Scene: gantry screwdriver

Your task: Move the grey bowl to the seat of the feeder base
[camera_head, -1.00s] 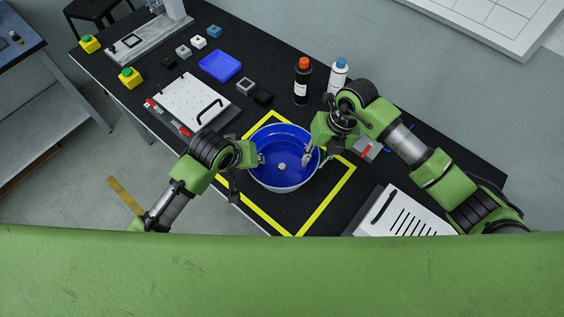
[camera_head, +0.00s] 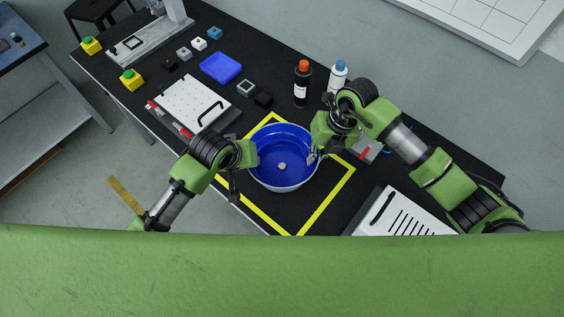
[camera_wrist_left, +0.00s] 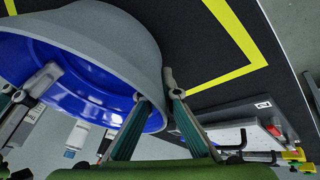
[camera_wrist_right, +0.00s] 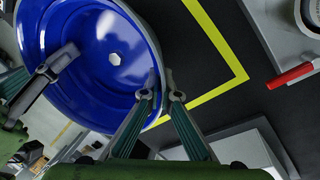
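The grey bowl (camera_head: 284,183), blue inside, stands upright over the yellow-outlined square on the black table. A small pale hub sits at its inside bottom. My left gripper (camera_wrist_left: 153,86) straddles its wall on the left side, one finger inside and one outside, closed in on the wall. My right gripper (camera_wrist_right: 158,85) pinches the opposite wall in the same way; in the head view it (camera_head: 314,155) is at the bowl's right rim. A grey block with a red handle (camera_head: 367,150), partly hidden behind my right arm, may be the feeder base; its seat is not clear.
A white plate fixture (camera_head: 190,100) is at left, a slotted white panel (camera_head: 405,215) at front right. A blue tray (camera_head: 220,66) and small blocks lie farther back.

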